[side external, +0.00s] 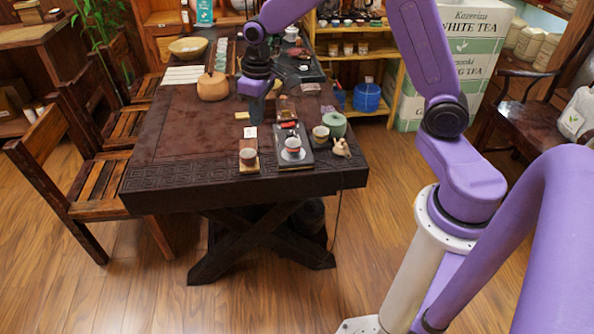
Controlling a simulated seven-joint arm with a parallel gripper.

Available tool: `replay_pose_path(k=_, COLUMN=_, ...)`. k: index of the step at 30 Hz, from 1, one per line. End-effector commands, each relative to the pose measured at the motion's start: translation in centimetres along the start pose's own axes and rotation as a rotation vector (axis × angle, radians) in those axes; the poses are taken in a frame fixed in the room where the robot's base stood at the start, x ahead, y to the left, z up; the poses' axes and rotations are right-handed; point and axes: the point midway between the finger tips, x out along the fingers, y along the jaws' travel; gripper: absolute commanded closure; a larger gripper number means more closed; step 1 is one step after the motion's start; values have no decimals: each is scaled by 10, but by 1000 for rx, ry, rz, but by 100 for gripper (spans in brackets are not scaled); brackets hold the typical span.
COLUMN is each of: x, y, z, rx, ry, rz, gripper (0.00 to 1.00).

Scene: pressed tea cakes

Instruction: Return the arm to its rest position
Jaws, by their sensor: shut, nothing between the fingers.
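My purple and black arm reaches from the right over the dark wooden table (180,150). My gripper (257,118) points down above the table, between the orange-brown round pot and the small tea things. Its fingers are shut with nothing visible between them. It is small in this view, and I cannot tell exactly how far its tips are from the table top.
A round clay pot (212,87) stands left of my gripper. The table's left front is clear.

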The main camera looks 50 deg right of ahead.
Motion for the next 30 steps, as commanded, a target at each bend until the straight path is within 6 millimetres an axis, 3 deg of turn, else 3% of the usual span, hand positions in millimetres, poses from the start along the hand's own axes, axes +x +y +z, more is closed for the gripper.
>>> replay_pose_path(k=1, x=-12, y=-22, z=15, rx=-58, ry=0, rz=-6, gripper=100)
replay_pose_path(k=6, x=-39, y=-79, z=76, rx=-241, ry=-17, rz=-22, gripper=100)
replay_pose_path(k=12, x=-62, y=-119, z=159, rx=-457, ry=-37, rz=-37, gripper=100)
replay_pose_path(k=18, x=-71, y=-128, z=236, rx=-650, ry=-53, rz=-46, gripper=100)
replay_pose_path(k=21, x=-72, y=-126, z=262, rx=-716, ry=-59, rz=-49, gripper=100)
replay_pose_path(k=25, x=-71, y=-123, z=279, rx=-763, ry=-64, rz=-50, gripper=100)
replay_pose_path(k=30, x=-71, y=-122, z=283, rx=-775, ry=-67, rz=-49, gripper=100)
